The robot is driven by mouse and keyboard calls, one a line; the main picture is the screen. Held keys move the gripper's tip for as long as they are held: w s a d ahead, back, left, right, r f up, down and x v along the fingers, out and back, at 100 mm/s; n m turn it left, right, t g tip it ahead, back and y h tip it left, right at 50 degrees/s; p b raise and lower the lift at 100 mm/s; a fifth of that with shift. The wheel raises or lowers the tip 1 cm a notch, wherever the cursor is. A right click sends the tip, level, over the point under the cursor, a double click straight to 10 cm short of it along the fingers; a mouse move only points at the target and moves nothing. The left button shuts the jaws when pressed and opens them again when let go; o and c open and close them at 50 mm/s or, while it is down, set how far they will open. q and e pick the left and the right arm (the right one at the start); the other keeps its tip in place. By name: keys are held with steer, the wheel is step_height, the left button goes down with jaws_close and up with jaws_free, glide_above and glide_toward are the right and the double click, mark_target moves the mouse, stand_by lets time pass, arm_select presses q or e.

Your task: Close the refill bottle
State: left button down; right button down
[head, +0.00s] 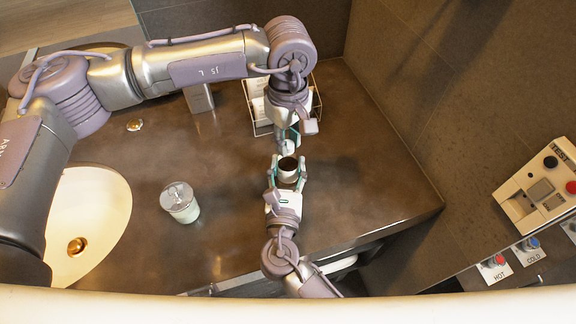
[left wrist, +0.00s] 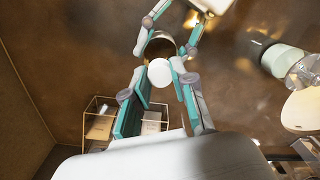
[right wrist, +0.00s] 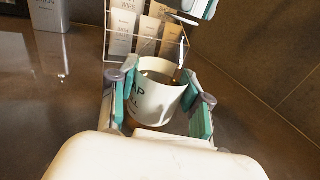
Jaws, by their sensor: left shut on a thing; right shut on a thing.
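The refill bottle is a white, open-topped round container (right wrist: 158,105) with dark lettering, standing upright in the right wrist view. Its dark opening faces up in the head view (head: 288,174). My right gripper (head: 286,182) is shut on it, one finger on each side. My left gripper (head: 289,137) is shut on a small white round cap (left wrist: 160,73), which also shows in the head view (head: 288,146). The cap is just behind the bottle's mouth in the head view and apart from it. The bottle also shows in the left wrist view (left wrist: 162,46).
A wire rack (head: 251,112) with wipe packets stands close behind my left gripper. A lidded jar (head: 181,205) stands left of the bottle. A grey box (head: 199,98) is at the back, and a basin (head: 105,205) at the left. The counter right of the bottle is clear.

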arm_select(q)
steer(key=c, duration=0.9)
jaws_free()
steer(key=shift+o, duration=0.2)
steer(key=shift+r, duration=0.15)
arm_select(e)
steer(key=shift+c, duration=2.1)
jaws_free()
arm_select(q)
step_height(320, 180, up, 12)
arm_select(e)
steer(key=shift+s, duration=0.1)
steer(key=s, duration=0.8)
steer(key=s+a, duration=0.1)
steer(key=s, duration=0.2)
steer(key=shift+s, duration=0.4)
